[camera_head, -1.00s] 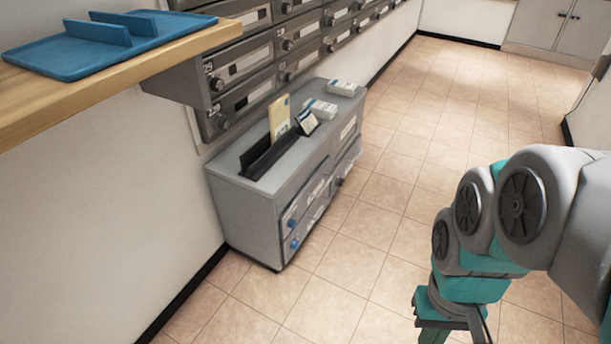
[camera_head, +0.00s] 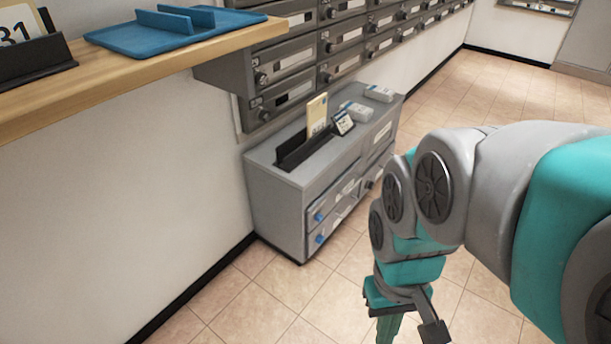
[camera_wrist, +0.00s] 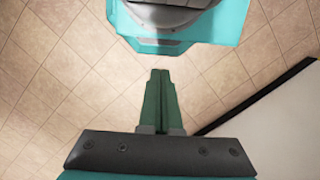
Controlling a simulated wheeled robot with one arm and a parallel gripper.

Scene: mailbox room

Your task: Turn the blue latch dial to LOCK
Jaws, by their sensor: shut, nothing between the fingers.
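Two blue dials show on the front of the low grey cabinet (camera_head: 280,205) in the head view: an upper blue dial (camera_head: 318,216) and a lower blue dial (camera_head: 320,238). Their markings are too small to read, so I cannot tell their settings or which is the latch dial. My gripper (camera_head: 388,330) hangs over the floor to the right of the cabinet, apart from it. In the wrist view my gripper (camera_wrist: 160,78) has its green fingers together with nothing between them. The dials do not show in the wrist view.
A wooden shelf (camera_head: 150,65) with a blue tray (camera_head: 150,38) juts out at upper left. Grey mailboxes (camera_head: 340,45) line the wall above the cabinet. A black holder with a card (camera_head: 317,113) and white boxes (camera_head: 378,93) sit on the cabinet. Tiled floor (camera_head: 270,300) is clear.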

